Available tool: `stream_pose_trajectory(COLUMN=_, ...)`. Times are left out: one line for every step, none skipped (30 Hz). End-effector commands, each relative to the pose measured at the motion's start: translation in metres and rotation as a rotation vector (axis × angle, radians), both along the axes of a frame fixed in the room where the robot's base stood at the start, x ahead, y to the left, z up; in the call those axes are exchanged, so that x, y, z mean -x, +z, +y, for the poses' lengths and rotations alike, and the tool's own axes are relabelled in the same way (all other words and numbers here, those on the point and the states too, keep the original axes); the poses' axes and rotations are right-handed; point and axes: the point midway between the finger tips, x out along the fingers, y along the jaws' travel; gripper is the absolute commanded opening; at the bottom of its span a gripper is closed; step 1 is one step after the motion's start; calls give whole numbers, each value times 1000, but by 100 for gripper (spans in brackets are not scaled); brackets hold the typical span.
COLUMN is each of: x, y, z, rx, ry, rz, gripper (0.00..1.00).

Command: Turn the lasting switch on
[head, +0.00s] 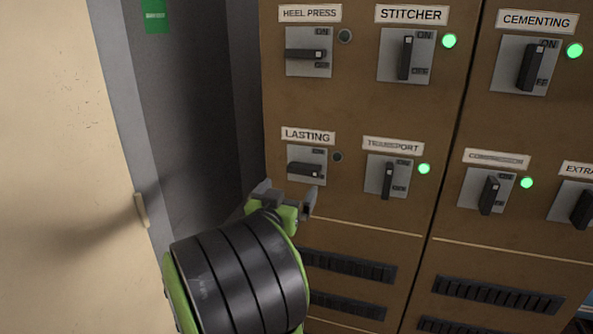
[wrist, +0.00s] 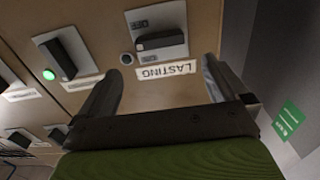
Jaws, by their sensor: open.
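The lasting switch (head: 305,168) is on the brown cabinet, under the LASTING label (head: 307,136). Its black handle lies horizontal, and the small lamp (head: 337,157) beside it is dark. In the wrist view the picture is inverted; the switch (wrist: 158,40) shows at the top centre, with its label (wrist: 165,71) below it. My gripper (head: 287,193) is open and empty, just below and in front of the switch in the head view. In the wrist view its two fingers stand apart on either side of the label. I see no contact with the handle.
The transport switch (head: 388,177) is to the right, upright, its lamp (head: 424,168) green. The heel press switch (head: 309,54) above is horizontal with a dark lamp. The stitcher switch (head: 405,56) is upright. A grey panel (head: 190,110) stands on the left.

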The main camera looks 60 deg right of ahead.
Motion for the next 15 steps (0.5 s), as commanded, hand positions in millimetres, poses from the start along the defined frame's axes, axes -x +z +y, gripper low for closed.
stream_pose_trajectory(x=0, y=3, z=-14, rx=0, ry=-8, rz=1, gripper=100)
stream_pose_trajectory(x=-1, y=3, z=-21, rx=0, ry=-6, rz=1, gripper=100)
stream_pose_trajectory(x=-3, y=3, z=-31, rx=-1, ry=-7, rz=1, gripper=100)
stream_pose_trajectory(x=-4, y=3, z=-39, rx=0, ry=-7, rz=1, gripper=100)
stream_pose_trajectory(x=-5, y=3, z=-46, rx=0, ry=-7, rz=1, gripper=100)
stream_pose_trajectory(x=-7, y=3, z=-55, rx=0, ry=-5, rz=1, gripper=100)
stream_pose_trajectory(x=-8, y=3, z=-61, rx=0, ry=-5, rz=1, gripper=100)
stream_pose_trajectory(x=-8, y=3, z=-67, rx=0, ry=-5, rz=0, gripper=100)
stream_pose_trajectory(x=-10, y=2, z=-73, rx=0, ry=-3, rz=1, gripper=100)
stream_pose_trajectory(x=-11, y=2, z=-77, rx=0, ry=-2, rz=0, gripper=100)
stream_pose_trajectory(x=-12, y=2, z=-81, rx=1, ry=-2, rz=1, gripper=100)
stream_pose_trajectory(x=-13, y=2, z=-84, rx=0, ry=-1, rz=1, gripper=100)
stream_pose_trajectory(x=-13, y=1, z=-86, rx=0, ry=0, rz=0, gripper=100)
stream_pose_trajectory(x=-13, y=1, z=-88, rx=0, ry=-1, rz=1, gripper=100)
stream_pose_trajectory(x=-13, y=1, z=-89, rx=0, ry=0, rz=0, gripper=100)
